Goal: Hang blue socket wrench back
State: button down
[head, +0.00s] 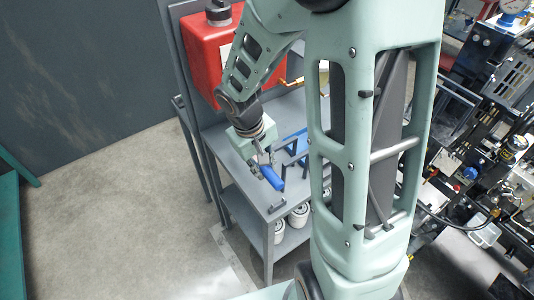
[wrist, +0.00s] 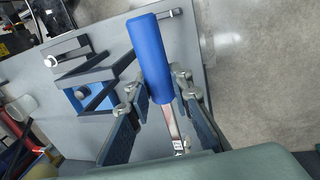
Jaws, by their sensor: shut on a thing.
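The blue socket wrench has a thick blue handle (head: 271,178) and a metal shank, clear in the wrist view on its handle (wrist: 150,57). My gripper (head: 265,168) is shut on the wrench. In the wrist view its fingers (wrist: 160,97) sit either side of the wrench near the lower end of the handle, and the metal shank runs back between them. The handle points away from the gripper, over the grey bench top. The far end of the shank is partly hidden near my gripper's body.
The grey bench (head: 238,160) carries a dark angular rack and a blue piece (wrist: 95,97). A dark bar handle (head: 277,207) lies near its front edge. A red tank (head: 208,52) stands behind. White canisters (head: 298,215) sit on the lower shelf. Engine machinery (head: 490,130) fills the right; floor at left is clear.

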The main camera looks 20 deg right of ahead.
jog(key=shift+w+d, duration=0.1)
jog(key=shift+w, duration=0.1)
jog(key=shift+s+f+b, duration=0.1)
jog(key=shift+f+b, duration=0.55)
jog(key=shift+f, duration=0.05)
jog(key=b+x, duration=0.1)
jog(key=x, duration=0.1)
jog(key=b+x, duration=0.2)
jog(key=a+b+x, duration=0.1)
jog(key=b, duration=0.1)
jog(key=shift+s+f, duration=0.1)
jog(key=shift+f, duration=0.4)
jog(key=shift+f+b, duration=0.65)
jog(key=shift+b, duration=0.2)
dwell(0.6)
jog(key=c, duration=1.7)
grip_release()
jog(key=shift+o, duration=0.5)
jog(key=shift+o, duration=1.4)
